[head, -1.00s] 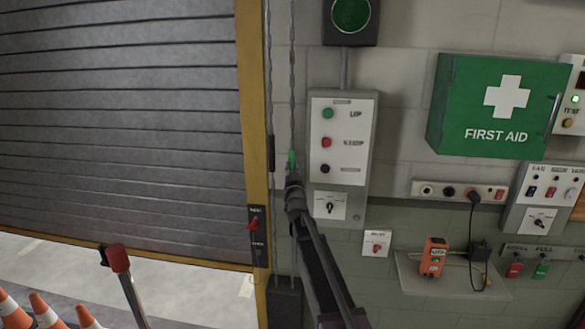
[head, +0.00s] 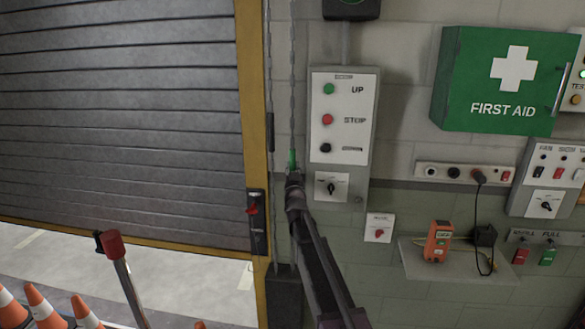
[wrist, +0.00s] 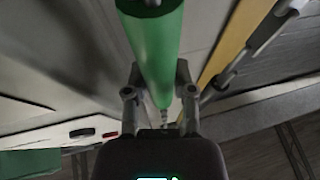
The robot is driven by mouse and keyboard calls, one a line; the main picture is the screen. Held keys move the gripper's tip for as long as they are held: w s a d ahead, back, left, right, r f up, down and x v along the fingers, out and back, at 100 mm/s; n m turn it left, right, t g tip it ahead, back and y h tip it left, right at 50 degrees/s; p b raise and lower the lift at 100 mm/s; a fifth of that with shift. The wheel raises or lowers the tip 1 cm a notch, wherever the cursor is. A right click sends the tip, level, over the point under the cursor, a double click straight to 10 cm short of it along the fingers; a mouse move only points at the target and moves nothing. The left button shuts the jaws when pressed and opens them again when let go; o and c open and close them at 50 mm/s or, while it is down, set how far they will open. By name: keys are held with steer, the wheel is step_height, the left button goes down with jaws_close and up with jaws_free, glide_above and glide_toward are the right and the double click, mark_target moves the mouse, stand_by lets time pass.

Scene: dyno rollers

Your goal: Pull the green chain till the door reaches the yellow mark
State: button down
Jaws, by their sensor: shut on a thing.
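The green handle (head: 292,159) is on the right-hand of two chains (head: 291,80) hanging beside the door's frame. My gripper (head: 294,178) is shut on the handle's lower part, below the STOP button's level. In the wrist view the thick green handle (wrist: 155,50) runs between my fingers, with thin chain below it. The grey slatted door (head: 120,120) is partly raised, with a gap under its yellow bottom edge. A yellow post (head: 252,100) borders it. I cannot clearly make out the yellow mark.
A control panel (head: 341,110) is close right of the chains. A red lever (head: 252,210) sits on the post. A red-topped post (head: 112,245) and several cones (head: 42,307) stand at lower left. A first aid box (head: 500,80) and a shelf (head: 460,262) are further right.

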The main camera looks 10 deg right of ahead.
mark_target(293, 134)
steer(key=shift+f, duration=0.1)
steer(key=shift+c, duration=2.2)
jaws_free()
step_height(293, 134, up, 13)
steer(key=p, duration=1.3)
steer(key=b+v, duration=0.6)
steer(key=v, duration=0.8)
steer(key=s+f+g+y+b, duration=0.1)
steer(key=s+f+g, duration=0.3)
steer(key=f, duration=0.4)
steer(key=s+a+f+n+g+y+b, duration=0.1)
steer(key=s+f+g+b, duration=0.1)
steer(key=s+f+g, duration=0.3)
steer(key=s+f+n+g+y+b, duration=0.1)
steer(key=s+f+g, duration=0.4)
steer(key=f, duration=0.8)
steer(key=shift+s+a+b, duration=0.2)
steer(key=shift+a+b, duration=0.05)
steer(key=shift+b, duration=0.2)
